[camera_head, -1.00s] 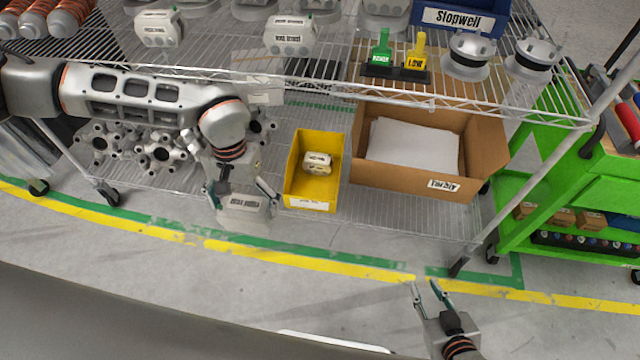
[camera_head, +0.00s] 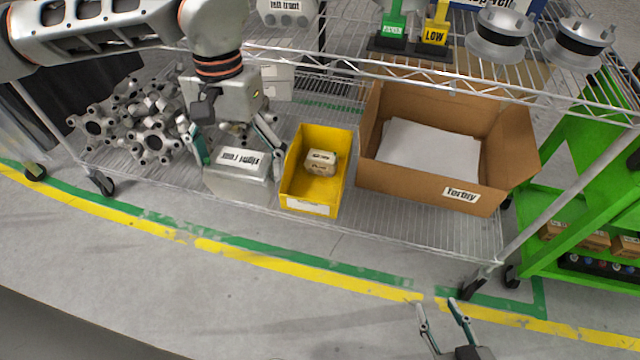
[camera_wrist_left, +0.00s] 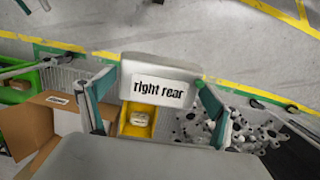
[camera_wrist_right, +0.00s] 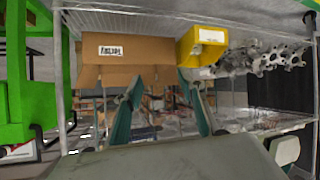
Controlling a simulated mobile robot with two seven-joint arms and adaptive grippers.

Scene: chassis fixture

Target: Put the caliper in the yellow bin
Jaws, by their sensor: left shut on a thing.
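A grey-white caliper labelled "right rear" (camera_head: 240,178) hangs in my left gripper (camera_head: 232,148), which is shut on it. It also shows between the fingers in the left wrist view (camera_wrist_left: 160,82). The yellow bin (camera_head: 293,183) stands on the lower wire shelf, just right of the held caliper in the head view. The bin also shows behind the held caliper in the left wrist view (camera_wrist_left: 135,130). My right gripper (camera_head: 440,312) is open and empty, low in front of the rack.
A cardboard box (camera_head: 400,185) with white sheets stands right of the bin. Several metal hub parts (camera_head: 150,140) lie on the shelf to the left. The upper wire shelf edge (camera_head: 400,75) runs above the bin. A green cart (camera_head: 570,225) stands at right.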

